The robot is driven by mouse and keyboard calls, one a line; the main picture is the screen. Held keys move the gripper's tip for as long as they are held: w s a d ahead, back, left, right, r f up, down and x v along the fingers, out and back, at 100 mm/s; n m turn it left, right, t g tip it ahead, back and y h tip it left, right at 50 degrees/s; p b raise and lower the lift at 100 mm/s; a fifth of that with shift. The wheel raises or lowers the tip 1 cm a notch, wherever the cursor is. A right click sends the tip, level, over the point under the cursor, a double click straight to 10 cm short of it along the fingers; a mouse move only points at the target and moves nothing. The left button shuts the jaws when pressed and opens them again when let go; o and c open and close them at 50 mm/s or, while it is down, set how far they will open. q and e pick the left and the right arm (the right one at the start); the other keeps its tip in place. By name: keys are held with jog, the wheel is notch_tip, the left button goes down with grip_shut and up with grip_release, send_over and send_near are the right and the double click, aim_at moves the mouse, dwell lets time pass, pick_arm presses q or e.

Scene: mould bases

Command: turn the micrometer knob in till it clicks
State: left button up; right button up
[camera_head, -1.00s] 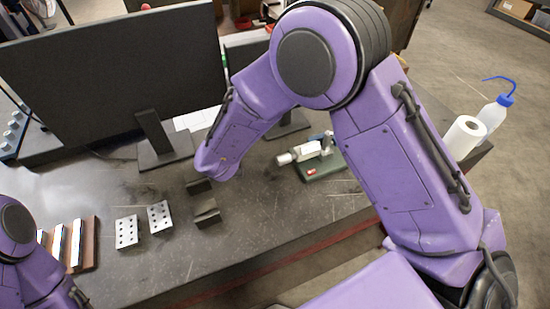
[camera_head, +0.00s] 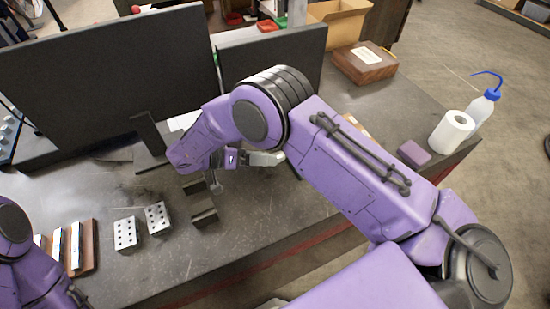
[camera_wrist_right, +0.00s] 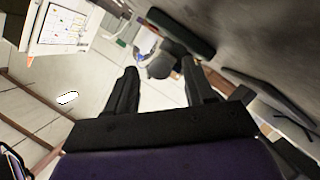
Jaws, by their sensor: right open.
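The micrometer shows as a pale silver piece (camera_head: 266,158) in the head view, just beyond my right wrist. My right arm hides its stand there. In the right wrist view a dark round knob end (camera_wrist_right: 160,66) shows roughly end-on, with a dark green base (camera_wrist_right: 180,31) behind it. My right gripper (camera_wrist_right: 160,76) is open, its two black fingers either side of the line to the knob. I cannot tell how far the knob is from the fingertips. My left arm shows at the lower left, but its gripper is out of view.
Two hole-patterned metal blocks (camera_head: 126,234), dark angle blocks (camera_head: 204,218) and a wooden rack of pale bars (camera_head: 87,250) lie left. Monitors (camera_head: 110,75) stand behind. A paper roll (camera_head: 451,132), wash bottle (camera_head: 482,108) and purple block (camera_head: 413,153) are right.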

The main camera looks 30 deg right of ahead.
jog(key=x, duration=0.3)
jog(key=shift+d+f, duration=0.1)
jog(key=shift+d, duration=0.1)
jog(key=shift+a, duration=0.1)
jog(key=shift+c, duration=0.7)
grip_shut()
jog(key=shift+m, duration=0.3)
